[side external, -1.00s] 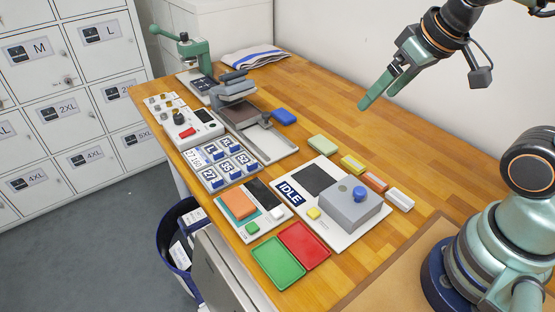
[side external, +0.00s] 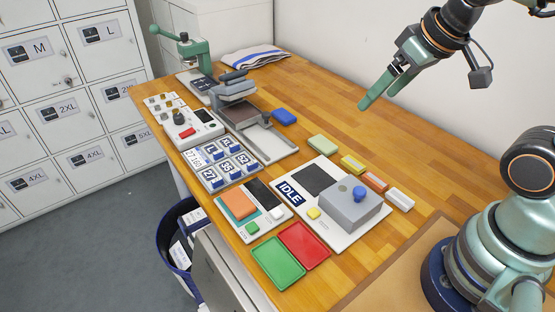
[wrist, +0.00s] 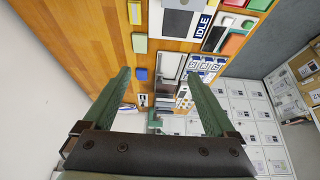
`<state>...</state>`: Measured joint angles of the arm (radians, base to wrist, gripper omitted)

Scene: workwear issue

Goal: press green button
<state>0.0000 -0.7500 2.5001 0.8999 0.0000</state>
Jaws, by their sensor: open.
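The green button (side external: 252,228) is a small square at the front corner of a white panel (side external: 268,217), beside a larger orange pad (side external: 238,205) in the side view. My gripper (side external: 377,99) is up at the right, high above the table's back part and well apart from the button. In the wrist view my gripper (wrist: 160,76) shows two green fingers spread apart with nothing between them.
Green (side external: 278,262) and red (side external: 303,245) trays lie near the panel. A grey box with a blue knob (side external: 359,194) stands on the IDLE board (side external: 337,238). A press (side external: 194,50) and a heat-press-like device (side external: 236,90) stand farther left. The table's back is mostly clear.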

